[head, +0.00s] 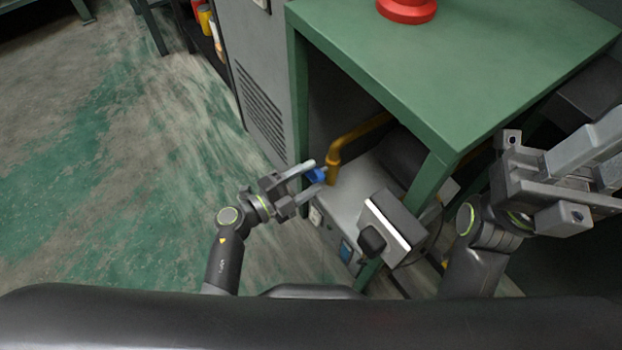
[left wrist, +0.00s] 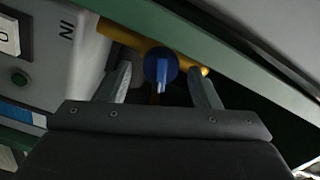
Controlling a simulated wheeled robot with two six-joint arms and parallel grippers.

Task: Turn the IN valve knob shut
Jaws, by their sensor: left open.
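The IN valve knob is blue (head: 316,175) and sits by a yellow pipe (head: 340,152) on the grey machine under the green table. In the left wrist view the knob (left wrist: 161,66) is round, with a pointed tab facing my gripper. The letters "IN" (left wrist: 66,29) show on the machine to its left. My left gripper (head: 308,178) is open, with one finger on each side of the knob; I cannot tell if either touches it. My right gripper (head: 575,205) is raised at the right, away from the knob; its jaw opening is unclear.
The green table (head: 470,60) stands over the machine (head: 355,190), and its front leg (head: 428,190) is close to the right. A red object (head: 406,8) is on the table top. A grey cabinet (head: 250,80) stands behind. The floor at the left is clear.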

